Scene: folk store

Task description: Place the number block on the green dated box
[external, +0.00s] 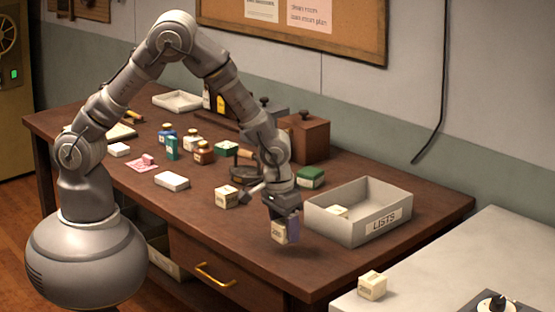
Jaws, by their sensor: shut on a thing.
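My gripper (284,210) points down near the front right of the brown table. It is shut on a small block (280,233) with a cream face, dark marks and a purplish side. The block is just above the table top; a shadow lies below it. A green box (311,179) with a pale label stands behind my gripper, left of the grey bin. Another green box (227,149) stands farther back to the left. I cannot read a date on either. Similar cream blocks stand left of my gripper (227,197) and on the pale counter (372,286).
A grey open bin (336,231) labelled LISTS stands right of my gripper, with a cream block (338,212) inside. A brown wooden box (303,137) stands behind. Bottles, white boxes and a pink paper (142,163) crowd the left. The table's front right is clear.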

